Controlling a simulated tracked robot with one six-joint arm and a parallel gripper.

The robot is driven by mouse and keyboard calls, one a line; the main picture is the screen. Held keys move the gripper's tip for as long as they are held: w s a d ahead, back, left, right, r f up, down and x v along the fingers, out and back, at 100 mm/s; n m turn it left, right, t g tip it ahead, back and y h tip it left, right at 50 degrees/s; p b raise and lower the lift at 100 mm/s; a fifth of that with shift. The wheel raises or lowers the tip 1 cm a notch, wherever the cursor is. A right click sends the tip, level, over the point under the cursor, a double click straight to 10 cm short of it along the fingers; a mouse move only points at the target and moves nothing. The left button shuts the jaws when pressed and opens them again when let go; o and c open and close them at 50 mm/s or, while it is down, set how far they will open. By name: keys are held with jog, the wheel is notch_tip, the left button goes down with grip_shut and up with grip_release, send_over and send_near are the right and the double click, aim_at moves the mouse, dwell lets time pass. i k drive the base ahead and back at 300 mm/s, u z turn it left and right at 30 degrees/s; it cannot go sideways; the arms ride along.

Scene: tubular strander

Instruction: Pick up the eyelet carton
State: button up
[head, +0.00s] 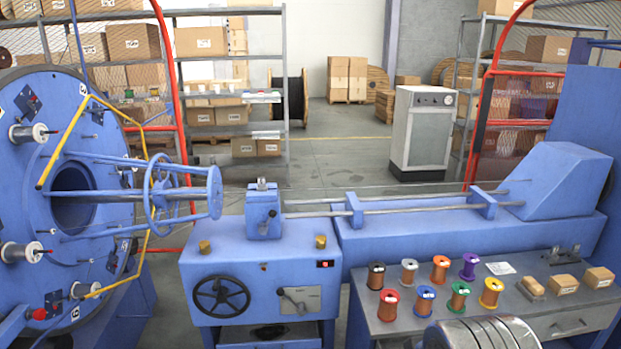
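A small tan object (532,287) lies just left of the cartons. My gripper is not in view.
Several coloured wire spools (437,270) stand on the bench's left part, with a white paper (500,268) behind. A grey banded rounded shape (482,335) covers part of the bench's front. The blue strander (260,262) fills the left and middle. Larger boxes fill the back shelves (231,95).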

aim_at(600, 278)
jog(key=k, duration=0.5)
jog(key=z, duration=1.05)
jog(key=i, duration=0.4)
jog(key=u, duration=0.1)
